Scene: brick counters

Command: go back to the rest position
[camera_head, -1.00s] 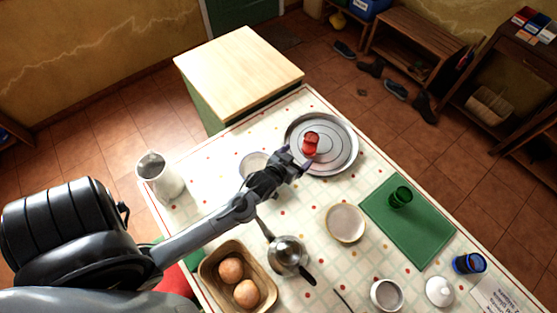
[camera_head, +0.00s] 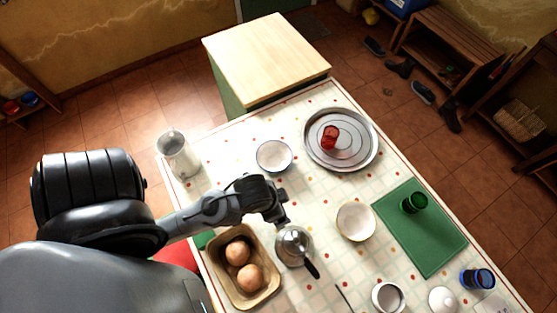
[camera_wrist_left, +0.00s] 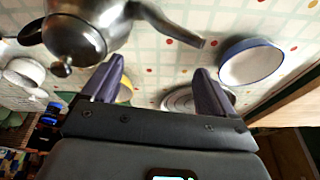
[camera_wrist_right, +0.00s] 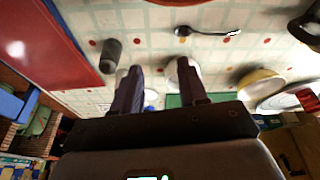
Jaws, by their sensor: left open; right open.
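My left gripper (camera_head: 277,217) is above the counter beside the metal teapot (camera_head: 294,246) in the head view. In the left wrist view its two fingers (camera_wrist_left: 160,88) are apart with nothing between them; the teapot (camera_wrist_left: 75,38) and a blue-rimmed bowl (camera_wrist_left: 250,62) lie beyond. My right gripper is outside the head view. In the right wrist view its fingers (camera_wrist_right: 160,85) are apart and empty above the patterned tablecloth.
A red glass (camera_head: 329,137) is on the round metal tray (camera_head: 367,155). A bread basket (camera_head: 222,268), metal jug (camera_head: 178,155), bowls (camera_head: 274,156) and a green mat (camera_head: 431,246) with a green glass (camera_head: 413,202) share the counter. The wooden block top (camera_head: 265,58) is clear.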

